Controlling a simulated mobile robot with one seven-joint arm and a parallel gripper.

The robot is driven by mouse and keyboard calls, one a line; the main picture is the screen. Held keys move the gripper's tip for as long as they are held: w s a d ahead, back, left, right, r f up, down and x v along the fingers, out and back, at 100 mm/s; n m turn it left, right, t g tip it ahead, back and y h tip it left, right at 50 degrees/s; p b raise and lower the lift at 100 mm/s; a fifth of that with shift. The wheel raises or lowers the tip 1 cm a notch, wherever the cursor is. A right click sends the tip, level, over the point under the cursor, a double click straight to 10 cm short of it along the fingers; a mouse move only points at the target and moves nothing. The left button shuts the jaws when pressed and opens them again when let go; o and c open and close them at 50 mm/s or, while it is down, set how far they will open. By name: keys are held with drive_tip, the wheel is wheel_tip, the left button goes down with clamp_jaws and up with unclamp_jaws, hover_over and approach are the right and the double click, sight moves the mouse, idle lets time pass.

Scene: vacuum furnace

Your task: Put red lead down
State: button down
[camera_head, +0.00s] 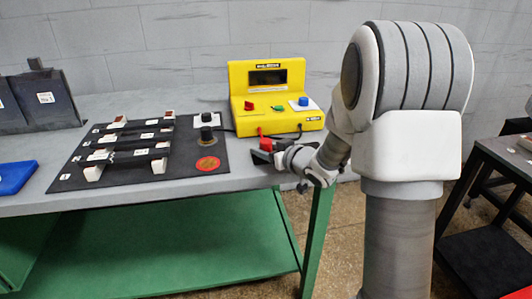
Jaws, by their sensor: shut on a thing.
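The red lead (265,142) shows as a small red piece in front of the yellow meter box (242,113), above the table's right front corner. My gripper (264,155) is at the lead and shut on it. The arm and wrist come in from the right, and the wrist hides part of the table edge. A black cable runs at the left of the meter box. The fingertips are small and dark, so the exact hold on the lead is hard to see.
A black board (75,178) with several white blocks and bars lies left of the meter. A blue tray (14,177) and dark bins (46,100) stand at far left. Bare grey table (245,176) shows beside the board.

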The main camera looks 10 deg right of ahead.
drive_tip(key=shift+r, duration=0.15)
drive_tip(key=shift+f, duration=0.2)
drive_tip(key=shift+c, duration=1.3)
unclamp_jaws()
